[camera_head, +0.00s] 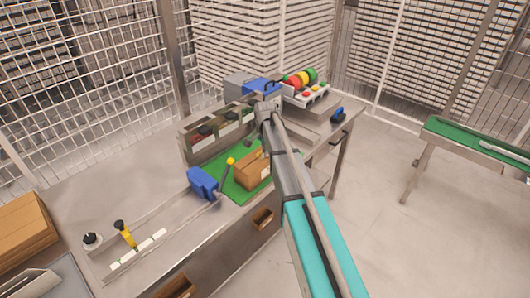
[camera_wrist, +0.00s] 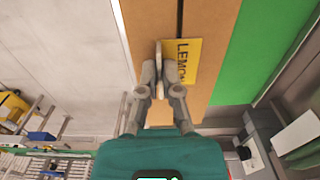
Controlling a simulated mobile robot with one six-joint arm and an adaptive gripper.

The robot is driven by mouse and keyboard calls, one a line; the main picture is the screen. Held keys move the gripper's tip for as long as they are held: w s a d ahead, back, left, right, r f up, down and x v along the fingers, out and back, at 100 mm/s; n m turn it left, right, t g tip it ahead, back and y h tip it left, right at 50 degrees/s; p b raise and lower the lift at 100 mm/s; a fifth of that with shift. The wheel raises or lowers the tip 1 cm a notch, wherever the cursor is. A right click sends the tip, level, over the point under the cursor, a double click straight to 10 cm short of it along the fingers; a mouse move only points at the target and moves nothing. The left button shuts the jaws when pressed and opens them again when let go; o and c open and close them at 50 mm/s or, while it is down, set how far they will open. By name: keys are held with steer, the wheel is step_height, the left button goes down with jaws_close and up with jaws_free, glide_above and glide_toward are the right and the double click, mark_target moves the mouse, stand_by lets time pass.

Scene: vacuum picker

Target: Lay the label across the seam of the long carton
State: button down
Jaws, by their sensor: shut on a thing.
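The long carton (camera_wrist: 150,18) is brown and fills the upper middle of the wrist view, with a dark seam running along its top. In the head view a brown carton (camera_head: 250,174) sits on the green mat, partly hidden by my arm. A yellow label (camera_wrist: 191,60) printed with dark letters, partly covered, lies over the seam in the wrist view. My gripper (camera_wrist: 166,76) is shut on the label's left edge, above the carton. I cannot tell whether the label touches the carton. The head view hides the fingertips behind my arm.
A blue device (camera_head: 202,182) and a yellow-knobbed lever (camera_head: 230,162) stand left of the carton. Divided bins (camera_head: 187,150) stand behind. The bench middle left is mostly clear.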

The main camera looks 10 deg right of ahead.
steer(key=c, duration=0.7)
jaws_free()
steer(key=o, duration=0.7)
steer(key=shift+r, duration=0.2)
step_height(320, 180, up, 8)
steer(key=p, duration=0.8)
steer(key=shift+f, duration=0.15)
stand_by(0.8)
stand_by(0.5)
steer(key=s+f+n+b, duration=0.2)
steer(key=s+n, duration=0.3)
steer(key=s, duration=0.8)
steer(key=s+f+n+b, duration=0.3)
steer(key=s+n, duration=0.2)
steer(key=s, duration=0.9)
steer(key=shift+s+a+f+n, duration=0.15)
steer(key=shift+s+a+n, duration=0.05)
steer(key=shift+a+n, duration=0.2)
